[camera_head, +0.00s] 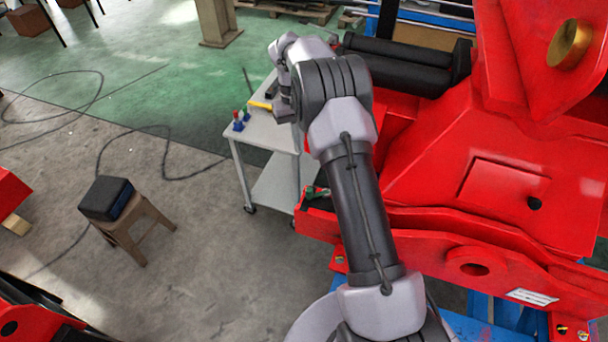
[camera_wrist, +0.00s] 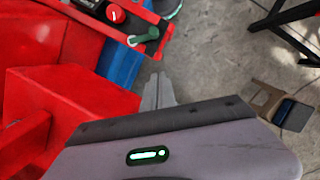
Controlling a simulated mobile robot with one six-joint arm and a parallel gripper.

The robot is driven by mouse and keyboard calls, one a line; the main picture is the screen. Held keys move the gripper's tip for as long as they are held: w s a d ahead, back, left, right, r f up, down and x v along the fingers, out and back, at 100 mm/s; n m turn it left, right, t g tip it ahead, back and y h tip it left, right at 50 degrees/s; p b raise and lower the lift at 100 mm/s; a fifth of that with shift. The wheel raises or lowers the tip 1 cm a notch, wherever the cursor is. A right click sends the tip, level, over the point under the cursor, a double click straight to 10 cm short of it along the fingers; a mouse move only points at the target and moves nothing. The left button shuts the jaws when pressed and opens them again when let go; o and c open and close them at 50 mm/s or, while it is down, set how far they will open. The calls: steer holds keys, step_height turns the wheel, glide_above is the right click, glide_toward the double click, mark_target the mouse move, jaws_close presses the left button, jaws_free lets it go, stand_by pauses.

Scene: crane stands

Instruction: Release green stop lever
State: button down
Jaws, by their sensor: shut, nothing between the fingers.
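The green stop lever (camera_wrist: 147,36) shows at the top of the wrist view, on a red bracket with a dark panel. My gripper (camera_wrist: 158,78) is shut and empty. Its grey fingertips lie just below the lever in the wrist view, and a gap of floor shows between them. How far apart they are in depth I cannot tell. In the head view the fingers are not clearly visible.
A red knob (camera_wrist: 116,13) sits beside the lever. Red machine blocks (camera_wrist: 70,100) fill the left of the wrist view. A grey cart (camera_head: 265,130) with tools stands left of the machine. A wooden stool (camera_head: 135,225) with a dark box stands on open floor.

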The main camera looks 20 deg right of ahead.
mark_target(307, 190)
steer(key=s+f, duration=0.2)
steer(key=f, duration=0.1)
steer(key=s+f, duration=0.2)
steer(key=f, duration=0.1)
steer(key=s+f, duration=0.2)
steer(key=f, duration=0.1)
steer(key=shift+a+f+b, duration=0.1)
steer(key=shift+a+b, duration=0.2)
steer(key=shift+b, duration=0.1)
steer(key=shift+s+a+n, duration=0.2)
steer(key=shift+s+n, duration=0.1)
steer(key=shift+n, duration=0.3)
steer(key=shift+s+a+n+h, duration=0.25)
steer(key=shift+s+n, duration=0.2)
steer(key=shift+n, duration=0.35)
steer(key=n, duration=0.1)
steer(key=s+n, duration=0.1)
steer(key=shift+s+a+n+h+p, duration=0.15)
steer(key=shift+s+n+h+p, duration=0.1)
steer(key=shift+n+h+p, duration=0.15)
steer(key=shift+s+n+t+h+p, duration=0.2)
steer(key=shift+s+n, duration=0.45)
steer(key=shift+n, duration=0.55)
steer(key=shift+s+n+t+h+p, duration=0.1)
steer(key=shift+s+n+t+h, duration=0.15)
steer(key=shift+s+n, duration=0.7)
steer(key=shift+w+n, duration=0.25)
steer(key=shift+n, duration=0.1)
